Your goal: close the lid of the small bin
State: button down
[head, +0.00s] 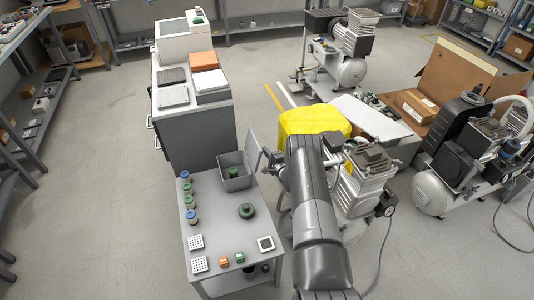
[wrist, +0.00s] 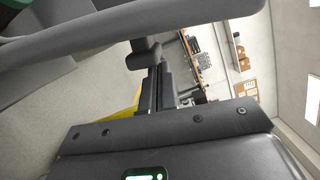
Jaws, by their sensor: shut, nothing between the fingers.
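The small bin (head: 236,183) is a grey open-topped box at the back right of the grey table, with a green item inside. Its lid (head: 253,148) stands up, open, along the bin's right side. My arm reaches up from the bottom of the head view and ends just right of the lid; my gripper itself is mostly hidden there. In the wrist view my gripper (wrist: 155,88) is shut with nothing held. A grey bar crosses the top of that view close to the fingers; I cannot tell whether it is the lid or the bin rim.
The table (head: 222,228) holds several blue-green jars along its left side, a green round part (head: 247,211), white perforated blocks and small orange and green pieces. A grey cabinet (head: 190,130) stands behind it. A yellow cover (head: 314,122) and compressors (head: 362,185) crowd the right. Floor at left is clear.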

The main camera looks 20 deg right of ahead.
jog(key=shift+r, duration=0.1)
notch_tip(320, 180, up, 4)
jog(key=n+g+h, duration=0.1)
jog(key=n+g, duration=0.1)
jog(key=n, duration=0.6)
send_over(252, 157)
jog(key=shift+s+f, duration=0.15)
jog(key=shift+f, duration=0.05)
jog(key=shift+a+n, duration=0.3)
jog(key=a+f+n+h, duration=0.3)
jog(key=a+f+n, duration=0.1)
jog(key=a+n, duration=0.3)
jog(key=shift+a+n+g, duration=0.4)
jog(key=shift+a, duration=0.55)
